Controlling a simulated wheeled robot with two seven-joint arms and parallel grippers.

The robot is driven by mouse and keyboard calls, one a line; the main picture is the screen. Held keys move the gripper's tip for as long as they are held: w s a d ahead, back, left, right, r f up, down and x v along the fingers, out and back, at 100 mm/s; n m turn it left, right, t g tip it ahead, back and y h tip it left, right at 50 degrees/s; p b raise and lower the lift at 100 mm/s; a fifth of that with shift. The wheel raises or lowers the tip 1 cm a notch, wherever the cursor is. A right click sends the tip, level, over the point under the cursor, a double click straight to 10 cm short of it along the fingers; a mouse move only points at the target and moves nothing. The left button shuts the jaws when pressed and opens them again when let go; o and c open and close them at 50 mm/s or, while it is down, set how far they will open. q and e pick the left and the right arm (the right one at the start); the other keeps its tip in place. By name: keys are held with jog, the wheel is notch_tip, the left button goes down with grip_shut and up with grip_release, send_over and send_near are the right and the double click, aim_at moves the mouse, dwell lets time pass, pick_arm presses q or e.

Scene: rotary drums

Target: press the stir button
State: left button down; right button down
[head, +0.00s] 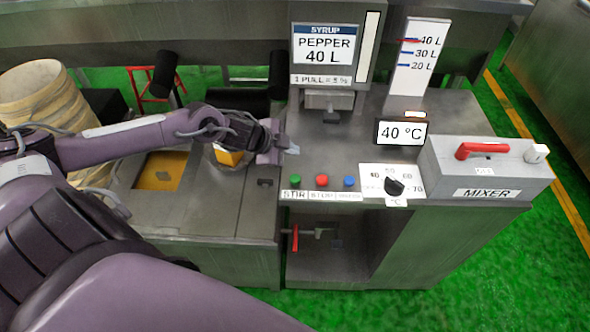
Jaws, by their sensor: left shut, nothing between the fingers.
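The green stir button (295,181) sits at the left of a row on the machine's top, above a label reading STIR (294,195). My left gripper (290,150) is shut and empty. In the picture it is a little above the green button, with a visible gap between them. My right gripper is not in view.
A black temperature knob (394,186) is right of the buttons. A grey mixer box (485,170) with a red handle stands at the right. The syrup dispenser (325,55) stands behind. Stacked buckets (45,95) are at the left.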

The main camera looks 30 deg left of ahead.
pick_arm(q)
jog(key=shift+f, duration=0.1)
jog(key=b, duration=0.8)
send_over(292, 179)
notch_tip(292, 179, down, 7)
jog(key=shift+f, duration=0.8)
jog(key=shift+f, duration=0.1)
dwell(0.8)
jog(key=shift+f, duration=0.3)
